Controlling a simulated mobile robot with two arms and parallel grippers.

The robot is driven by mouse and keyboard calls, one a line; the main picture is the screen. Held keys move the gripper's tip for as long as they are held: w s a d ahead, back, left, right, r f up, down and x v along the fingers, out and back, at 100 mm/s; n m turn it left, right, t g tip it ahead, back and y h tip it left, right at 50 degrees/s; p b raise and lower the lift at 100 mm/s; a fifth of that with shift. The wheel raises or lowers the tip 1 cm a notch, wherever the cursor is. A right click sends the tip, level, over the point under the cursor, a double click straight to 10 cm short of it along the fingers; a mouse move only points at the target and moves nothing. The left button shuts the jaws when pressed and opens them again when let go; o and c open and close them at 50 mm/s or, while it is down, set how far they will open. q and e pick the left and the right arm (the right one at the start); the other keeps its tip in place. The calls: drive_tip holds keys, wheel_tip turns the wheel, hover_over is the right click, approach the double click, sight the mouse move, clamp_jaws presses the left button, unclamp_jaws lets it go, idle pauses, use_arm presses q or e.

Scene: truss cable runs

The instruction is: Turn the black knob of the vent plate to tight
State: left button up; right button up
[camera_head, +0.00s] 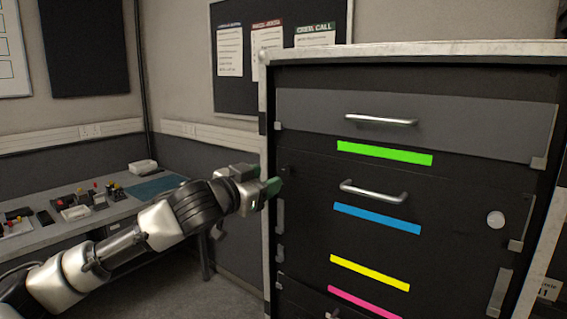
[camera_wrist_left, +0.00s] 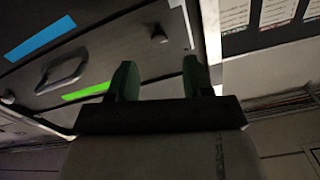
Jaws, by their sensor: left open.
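A small dark knob (camera_head: 286,170) sits at the left edge of the black cabinet front, beside the second drawer's handle. In the left wrist view the knob (camera_wrist_left: 158,34) shows beyond the fingertips, roughly in line with the gap between them. Its tight or loose setting cannot be read, and the vent plate's outline is hard to make out. My left gripper (camera_head: 258,179), with green fingertips, is open and empty, close to the cabinet's left edge. It also shows in the left wrist view (camera_wrist_left: 158,77), apart from the knob. My right gripper is not in view.
The cabinet has metal handles (camera_head: 374,191) and green, blue, yellow and pink label strips (camera_head: 385,159). A workbench (camera_head: 110,212) with small parts stands at the left. Floor shows between bench and cabinet.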

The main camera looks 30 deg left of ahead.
sight(285, 171)
use_arm(q)
drive_tip(key=w+p, duration=0.1)
drive_tip(key=w, duration=0.1)
drive_tip(key=w+p, duration=0.1)
drive_tip(key=w, duration=0.2)
drive_tip(key=shift+w+d+r, duration=0.1)
drive_tip(key=shift+w+d, duration=0.1)
drive_tip(key=shift+w, duration=0.1)
drive_tip(key=shift+w+d, duration=0.1)
drive_tip(key=shift+w, duration=0.35)
drive_tip(key=c, duration=0.9)
